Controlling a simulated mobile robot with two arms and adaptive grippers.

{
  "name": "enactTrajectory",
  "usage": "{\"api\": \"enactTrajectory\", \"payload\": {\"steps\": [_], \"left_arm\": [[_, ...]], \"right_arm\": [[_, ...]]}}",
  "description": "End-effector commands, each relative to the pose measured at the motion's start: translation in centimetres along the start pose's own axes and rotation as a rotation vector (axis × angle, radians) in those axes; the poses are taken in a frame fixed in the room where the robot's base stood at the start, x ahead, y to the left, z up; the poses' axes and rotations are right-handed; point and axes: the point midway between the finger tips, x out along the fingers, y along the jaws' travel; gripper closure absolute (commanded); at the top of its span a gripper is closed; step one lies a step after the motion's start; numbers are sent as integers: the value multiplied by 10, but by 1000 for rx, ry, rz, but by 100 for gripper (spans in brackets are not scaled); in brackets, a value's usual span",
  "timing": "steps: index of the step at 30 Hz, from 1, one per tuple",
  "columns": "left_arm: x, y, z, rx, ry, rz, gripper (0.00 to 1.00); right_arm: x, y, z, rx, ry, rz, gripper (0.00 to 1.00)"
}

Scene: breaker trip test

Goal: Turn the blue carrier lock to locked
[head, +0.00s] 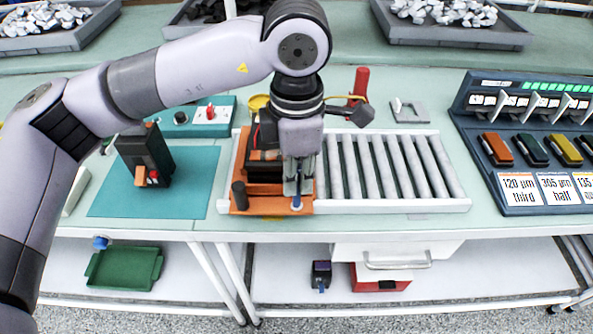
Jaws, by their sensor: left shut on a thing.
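The orange carrier (272,204) sits at the left end of the white roller track. The blue carrier lock (297,206) shows as a small blue tip at the carrier's front right corner. My left gripper (298,190) points straight down over that corner, its fingers closed together on the lock. The fingers hide most of the lock, so I cannot tell which way it is turned. A dark block (263,170) sits in the carrier, partly hidden behind the gripper. My right gripper is out of view.
A black breaker-like unit (145,155) stands on a teal mat (190,205) at left. A red-handled tool (360,85) stands behind the rollers (390,165). A rack with coloured gauges (530,150) is at right. Trays of grey parts (445,30) line the back.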

Motion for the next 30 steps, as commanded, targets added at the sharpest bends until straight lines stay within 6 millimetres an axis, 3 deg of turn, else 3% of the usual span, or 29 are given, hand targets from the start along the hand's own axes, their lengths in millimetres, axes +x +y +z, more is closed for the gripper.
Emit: {"api": "enactTrajectory", "payload": {"steps": [10, 15, 16, 18, 26, 30], "left_arm": [[1, -1, 0, 18, 1, -2, 100], [2, -1, 0, 110, 1, -1, 100], [1, -1, 0, 114, 1, -1, 87], [0, -1, 0, 110, 1, -1, 82], [0, 0, 0, 108, 0, -1, 65], [0, 0, 0, 107, 0, -1, 65]], "right_arm": [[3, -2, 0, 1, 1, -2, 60], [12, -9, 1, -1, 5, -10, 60], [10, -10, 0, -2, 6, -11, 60], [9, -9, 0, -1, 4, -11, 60], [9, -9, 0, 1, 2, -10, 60], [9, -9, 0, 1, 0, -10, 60]]}}
